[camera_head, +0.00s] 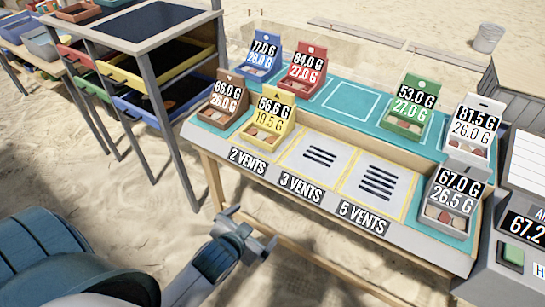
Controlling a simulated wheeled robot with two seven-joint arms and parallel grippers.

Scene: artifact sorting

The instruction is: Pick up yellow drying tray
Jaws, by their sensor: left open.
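A yellow-rimmed tray with a dark inside (152,82) sits in the upper level of the grey metal rack (158,120) at the upper left. A blue-rimmed tray (160,116) is below it. A small yellow box (261,125) with number labels stands on the sorting table. My left gripper (252,230) is open and empty, low in front of the table's near edge. It is apart from the rack and from the yellow tray, to their lower right. My right gripper is out of view.
The sorting table (345,100) holds several coloured boxes and vent-marked squares. A grey machine (515,235) stands at the right. A bench with more trays is at the far left. Bare sand lies between the rack and my arm. A bucket (487,39) stands behind.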

